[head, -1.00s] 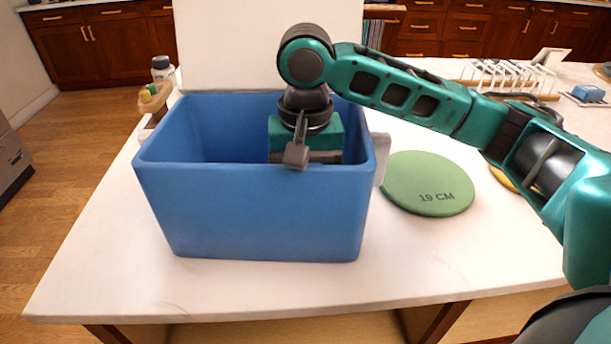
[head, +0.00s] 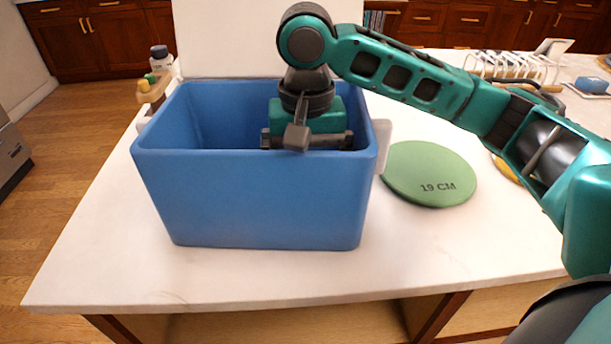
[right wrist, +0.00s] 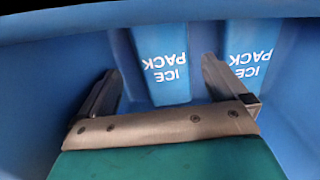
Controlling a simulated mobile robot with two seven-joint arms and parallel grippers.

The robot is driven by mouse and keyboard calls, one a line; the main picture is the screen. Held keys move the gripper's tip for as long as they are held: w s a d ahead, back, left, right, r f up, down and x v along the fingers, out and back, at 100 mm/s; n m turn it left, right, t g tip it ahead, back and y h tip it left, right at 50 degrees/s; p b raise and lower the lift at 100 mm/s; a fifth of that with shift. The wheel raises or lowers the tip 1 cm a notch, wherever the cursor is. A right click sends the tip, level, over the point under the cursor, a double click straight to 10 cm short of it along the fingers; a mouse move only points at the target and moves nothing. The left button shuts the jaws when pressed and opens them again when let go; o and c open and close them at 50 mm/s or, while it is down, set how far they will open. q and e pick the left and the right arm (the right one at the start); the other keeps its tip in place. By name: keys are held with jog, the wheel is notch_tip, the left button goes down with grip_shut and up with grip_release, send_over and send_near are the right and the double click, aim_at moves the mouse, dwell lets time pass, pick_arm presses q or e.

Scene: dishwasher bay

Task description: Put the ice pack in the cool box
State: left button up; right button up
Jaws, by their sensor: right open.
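The blue cool box (head: 255,205) stands open on the white counter. My right gripper (head: 307,146) reaches down into its right half, with its fingertips hidden behind the front wall in the head view. In the right wrist view, my right gripper (right wrist: 160,68) is open inside the box. One blue ice pack (right wrist: 160,45) with white lettering shows between and beyond the open fingers. A second ice pack (right wrist: 252,42) is to its right, beyond the right finger. Both are against the blue inside of the box; their far ends are cut off from view. My left gripper is out of view.
A green round trivet (head: 430,175) marked 19 CM lies right of the box. A white rack (head: 510,68) stands at the back right. A bottle (head: 160,58) and a wooden holder (head: 155,88) are behind left. The front counter strip is clear.

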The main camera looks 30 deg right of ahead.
notch_tip(320, 180, up, 12)
jog(key=p, duration=0.4)
jog(key=shift+a, duration=0.15)
